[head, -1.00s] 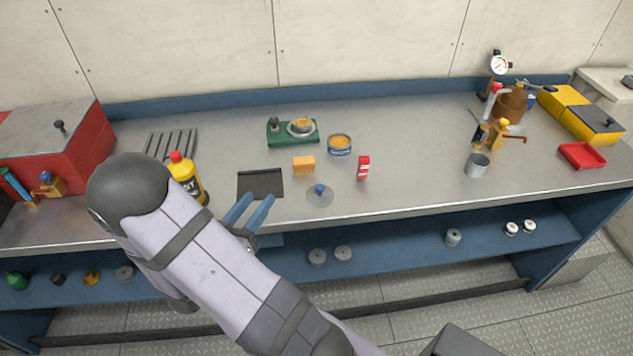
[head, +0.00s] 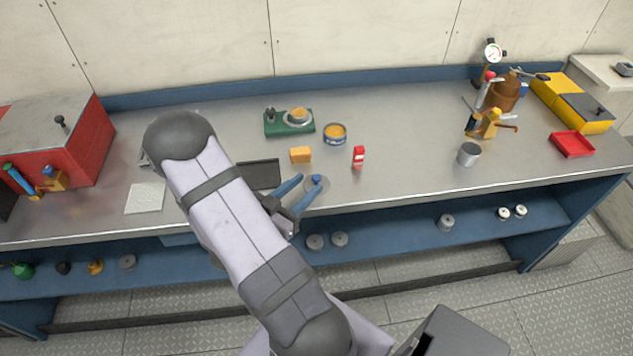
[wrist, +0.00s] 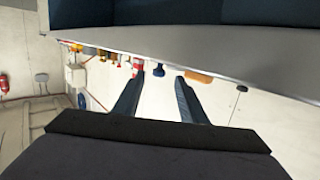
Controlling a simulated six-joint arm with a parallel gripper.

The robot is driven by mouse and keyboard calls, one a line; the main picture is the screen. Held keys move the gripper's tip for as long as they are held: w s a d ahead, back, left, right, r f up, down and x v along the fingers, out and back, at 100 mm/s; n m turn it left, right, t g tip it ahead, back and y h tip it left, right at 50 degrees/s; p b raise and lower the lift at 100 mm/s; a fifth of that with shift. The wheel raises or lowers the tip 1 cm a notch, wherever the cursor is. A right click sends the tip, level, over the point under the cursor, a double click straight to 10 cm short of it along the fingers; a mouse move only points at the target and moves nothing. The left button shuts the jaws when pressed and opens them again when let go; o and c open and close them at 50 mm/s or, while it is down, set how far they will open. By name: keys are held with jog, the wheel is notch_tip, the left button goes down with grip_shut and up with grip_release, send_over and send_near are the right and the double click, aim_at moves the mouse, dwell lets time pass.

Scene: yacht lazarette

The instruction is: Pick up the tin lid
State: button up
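The tin lid (head: 324,185) is a flat grey disc with a small blue knob on top. It lies on the steel bench near the front edge in the head view. My gripper (head: 309,184) is open, with two blue fingers apart and their tips at the lid's left side, close to the knob. The fingers partly cover the lid, and I cannot tell whether they touch it. In the wrist view my gripper (wrist: 159,78) also shows spread fingers with nothing clearly held between them. The lid is not clearly visible there.
A grey cup (head: 468,154) stands farther right, with clear bench between.

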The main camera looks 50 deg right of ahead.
aim_at(316, 178)
jog(key=shift+s+d+f+p, duration=0.15)
jog(key=shift+d+p, duration=0.7)
jog(key=shift+d, duration=1.1)
jog(key=shift+d+f, duration=0.1)
jog(key=shift+d, duration=0.55)
grip_shut()
